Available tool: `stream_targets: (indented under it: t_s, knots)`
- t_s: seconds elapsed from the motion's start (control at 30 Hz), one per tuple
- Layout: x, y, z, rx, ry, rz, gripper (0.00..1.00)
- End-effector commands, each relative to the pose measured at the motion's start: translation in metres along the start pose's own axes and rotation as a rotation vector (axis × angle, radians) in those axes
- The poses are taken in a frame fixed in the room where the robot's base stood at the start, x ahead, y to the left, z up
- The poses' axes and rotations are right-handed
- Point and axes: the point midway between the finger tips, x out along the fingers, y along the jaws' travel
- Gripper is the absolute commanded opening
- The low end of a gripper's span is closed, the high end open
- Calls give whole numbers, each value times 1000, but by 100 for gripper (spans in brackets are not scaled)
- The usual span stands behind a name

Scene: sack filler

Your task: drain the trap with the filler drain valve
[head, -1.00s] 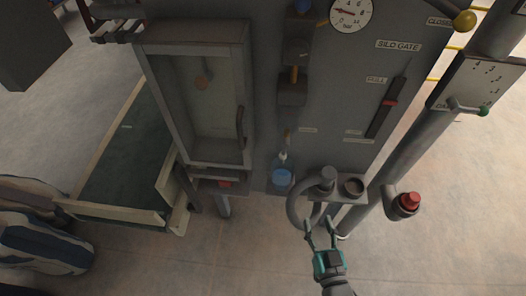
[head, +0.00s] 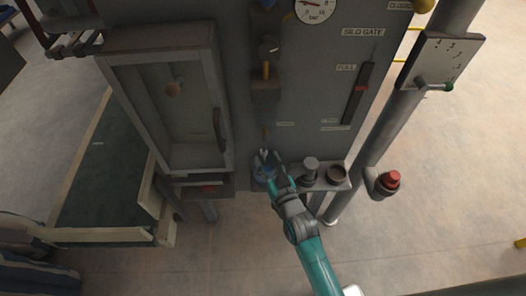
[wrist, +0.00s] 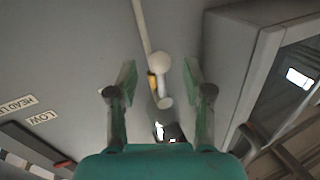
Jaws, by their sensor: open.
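Neither finger visibly touches the knob. I cannot tell for certain which of these parts is the drain valve.
A small shelf (head: 323,186) with a grey capped fitting (head: 310,170) and a round cup (head: 336,174) is right of my gripper. A red button (head: 390,179) sits on the post. A glazed door (head: 188,105) is to the left. A gauge (head: 316,8) is above.

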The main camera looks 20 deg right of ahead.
Motion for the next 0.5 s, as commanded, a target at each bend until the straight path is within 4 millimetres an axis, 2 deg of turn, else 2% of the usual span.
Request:
stream_targets:
  t_s: [0.2, 0.5]
  knots:
    - [28, 0, 0, 0, 1, 0, 51]
    - [38, 0, 0, 0, -1, 0, 51]
